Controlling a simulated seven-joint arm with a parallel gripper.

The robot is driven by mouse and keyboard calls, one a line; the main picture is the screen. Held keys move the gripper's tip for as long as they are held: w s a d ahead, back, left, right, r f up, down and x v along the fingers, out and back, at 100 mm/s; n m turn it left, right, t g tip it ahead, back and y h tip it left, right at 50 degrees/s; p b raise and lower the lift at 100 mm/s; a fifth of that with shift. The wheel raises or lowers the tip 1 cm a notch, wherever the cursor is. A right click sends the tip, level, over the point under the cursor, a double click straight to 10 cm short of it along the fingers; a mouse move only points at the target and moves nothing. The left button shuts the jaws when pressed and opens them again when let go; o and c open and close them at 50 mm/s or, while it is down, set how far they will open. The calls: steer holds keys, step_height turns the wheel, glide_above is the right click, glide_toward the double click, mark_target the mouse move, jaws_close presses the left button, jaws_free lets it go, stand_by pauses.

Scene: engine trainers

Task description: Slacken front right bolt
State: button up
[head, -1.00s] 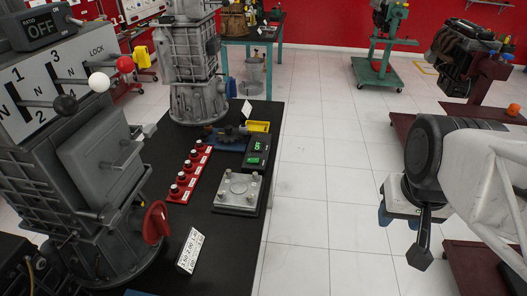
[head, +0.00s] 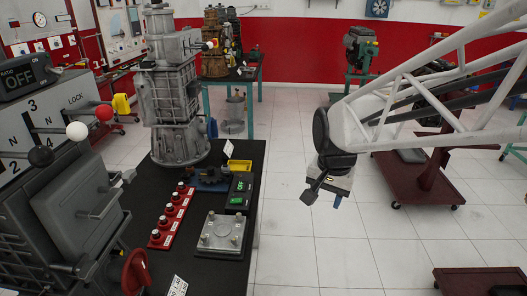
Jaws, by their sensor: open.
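A square grey metal plate (head: 222,230) with bolts at its corners lies on a dark base on the black bench (head: 245,165). The front right bolt (head: 235,241) stands upright at the plate's near right corner. My gripper (head: 336,198) hangs over the white floor to the right of the bench, apart from the plate and empty. Its blue fingertips point down and are partly hidden by the hand; the jaws are open.
A red strip of knobs (head: 172,216) lies left of the plate. A tall grey gearbox (head: 176,110) stands farther back.

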steer(key=w+a+f+m, duration=0.4)
steer(key=w+a+f, duration=0.4)
steer(key=w+a, duration=0.4)
steer(key=m+g, duration=0.2)
steer(key=m, duration=0.1)
glide_above(239, 214)
steer(key=f, duration=1.1)
steer(key=shift+s+d+f, duration=0.15)
steer(key=shift+s+d, duration=0.1)
steer(key=shift+w+a+f, duration=0.1)
steer(key=shift+a+f, duration=0.2)
steer(key=shift+a, duration=0.05)
steer(key=shift+f, duration=0.1)
steer(key=shift+f, duration=3.8)
jaws_close()
